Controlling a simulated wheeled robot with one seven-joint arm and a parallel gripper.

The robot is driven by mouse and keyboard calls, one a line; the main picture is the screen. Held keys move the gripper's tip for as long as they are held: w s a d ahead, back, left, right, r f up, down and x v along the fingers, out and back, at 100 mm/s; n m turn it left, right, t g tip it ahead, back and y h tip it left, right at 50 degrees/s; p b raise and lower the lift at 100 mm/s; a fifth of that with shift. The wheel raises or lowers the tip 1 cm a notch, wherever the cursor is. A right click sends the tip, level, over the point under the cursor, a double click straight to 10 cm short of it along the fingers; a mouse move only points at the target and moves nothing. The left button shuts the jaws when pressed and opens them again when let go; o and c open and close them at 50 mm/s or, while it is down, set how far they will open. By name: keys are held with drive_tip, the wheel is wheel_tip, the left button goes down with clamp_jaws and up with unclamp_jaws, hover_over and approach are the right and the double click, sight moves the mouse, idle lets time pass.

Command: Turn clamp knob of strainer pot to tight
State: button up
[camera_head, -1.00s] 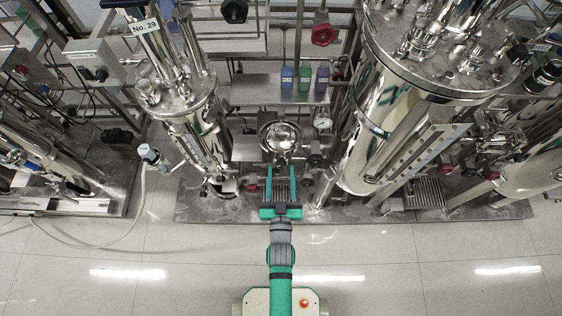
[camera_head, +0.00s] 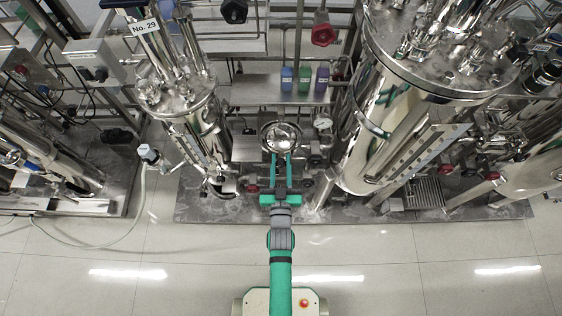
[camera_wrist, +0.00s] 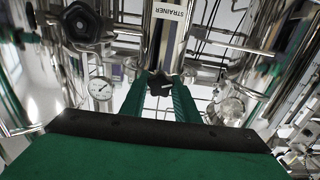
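The strainer pot (camera_wrist: 166,40) is a shiny steel cylinder with a white STRAINER label at the top middle of the wrist view. In the head view the pot (camera_head: 282,136) is a round steel top at the centre. The clamp knob (camera_wrist: 160,82) is small, black and lobed, on the pot's near side. My gripper (camera_wrist: 160,84) has one green finger on each side of the knob, and both tips appear to touch it. In the head view my gripper (camera_head: 281,157) reaches the pot's near side. The knob cannot be made out there.
A round dial gauge (camera_wrist: 100,88) and a black handwheel (camera_wrist: 82,24) are at left in the wrist view. Large steel tanks stand left (camera_head: 195,125) and right (camera_head: 375,140) of the pot. Coloured bottles (camera_head: 304,78) stand on a shelf behind. The tiled floor in front is clear.

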drive_tip(key=m, duration=0.5)
drive_tip(key=shift+d+m, duration=0.15)
drive_tip(key=shift+m, duration=0.15)
drive_tip(key=m, duration=0.5)
drive_tip(key=shift+f+m, duration=0.1)
drive_tip(key=shift+m, duration=0.2)
drive_tip(key=m, duration=0.5)
drive_tip(key=shift+d+f, duration=0.1)
drive_tip(key=m, duration=0.6)
drive_tip(key=shift+f, duration=0.15)
drive_tip(key=shift+m, duration=0.4)
drive_tip(key=o, duration=1)
